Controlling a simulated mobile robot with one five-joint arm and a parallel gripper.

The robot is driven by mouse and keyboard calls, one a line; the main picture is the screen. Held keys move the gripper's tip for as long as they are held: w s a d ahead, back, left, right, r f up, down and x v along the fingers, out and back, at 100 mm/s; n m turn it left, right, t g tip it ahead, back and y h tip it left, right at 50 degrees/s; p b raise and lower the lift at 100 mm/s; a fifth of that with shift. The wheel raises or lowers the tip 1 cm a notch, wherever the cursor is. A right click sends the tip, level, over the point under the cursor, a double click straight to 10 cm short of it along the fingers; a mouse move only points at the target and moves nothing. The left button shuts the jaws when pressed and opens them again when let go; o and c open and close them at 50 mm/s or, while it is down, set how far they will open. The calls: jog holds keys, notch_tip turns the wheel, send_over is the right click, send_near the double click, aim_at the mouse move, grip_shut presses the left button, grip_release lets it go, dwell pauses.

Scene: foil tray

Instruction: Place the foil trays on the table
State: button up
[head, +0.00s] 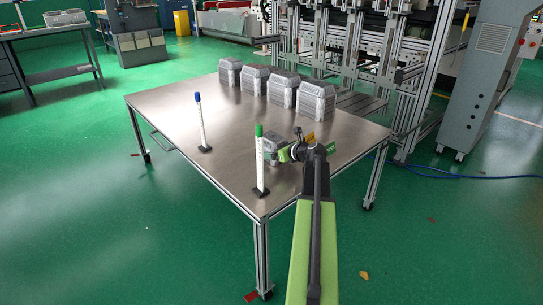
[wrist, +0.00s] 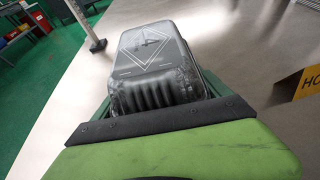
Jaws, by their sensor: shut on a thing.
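My gripper (head: 284,154) is over the near right part of the steel table (head: 215,125). It is shut on a grey foil tray (head: 270,146). In the wrist view the held foil tray (wrist: 155,62) lies just beyond the dark gripper edge, its ribbed near side toward me. Whether it touches the table top is hard to tell. Several stacks of silver foil trays (head: 283,90) stand in a row along the far right edge of the table. My fingertips are mostly hidden.
A white post with a green top (head: 260,160) stands on the table just left of my gripper. A white post with a blue top (head: 200,122) stands farther left. A metal frame machine (head: 405,75) stands behind the table.

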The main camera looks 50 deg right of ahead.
jog(key=shift+f, duration=0.2)
jog(key=o, duration=1.3)
jog(key=shift+r, duration=0.1)
jog(key=shift+o, duration=0.2)
jog(key=shift+r, duration=0.25)
jog(key=p+v, duration=0.4)
jog(key=v, duration=0.7)
jog(key=shift+s+p, duration=0.2)
jog(key=shift+p, duration=0.1)
jog(key=shift+s, duration=0.3)
